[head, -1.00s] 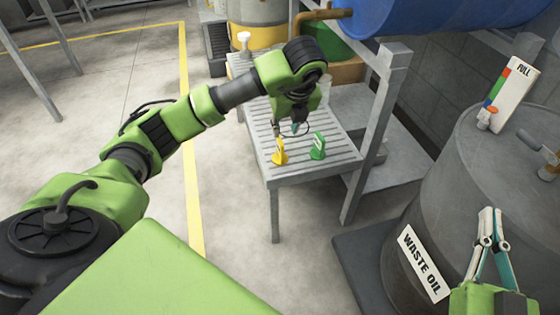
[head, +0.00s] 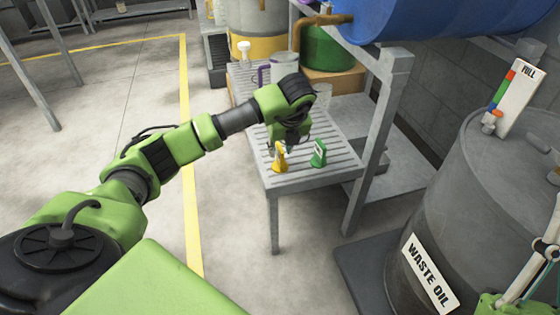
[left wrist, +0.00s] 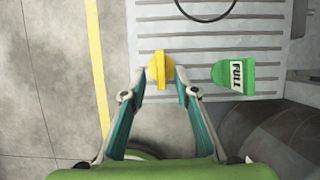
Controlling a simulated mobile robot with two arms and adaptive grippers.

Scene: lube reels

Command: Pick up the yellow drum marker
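The yellow drum marker (head: 280,160) stands on the slatted grey bench, near its front left corner. In the left wrist view the marker (left wrist: 160,68) sits between the tips of my left gripper (left wrist: 160,82). The fingers are apart, one on each side; I cannot tell whether either touches it. In the head view my left gripper (head: 284,146) is over the marker, partly hidden by its own wrist. My right gripper (head: 552,235) is cut off at the right edge, so its opening cannot be judged.
A green marker (head: 318,153) labelled FULL (left wrist: 234,75) stands just right of the yellow one. The bench (head: 300,181) also holds a clear jug (head: 283,66) and a white-topped item (head: 244,49). A grey waste oil drum (head: 470,200) stands at right, a blue drum (head: 440,25) above.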

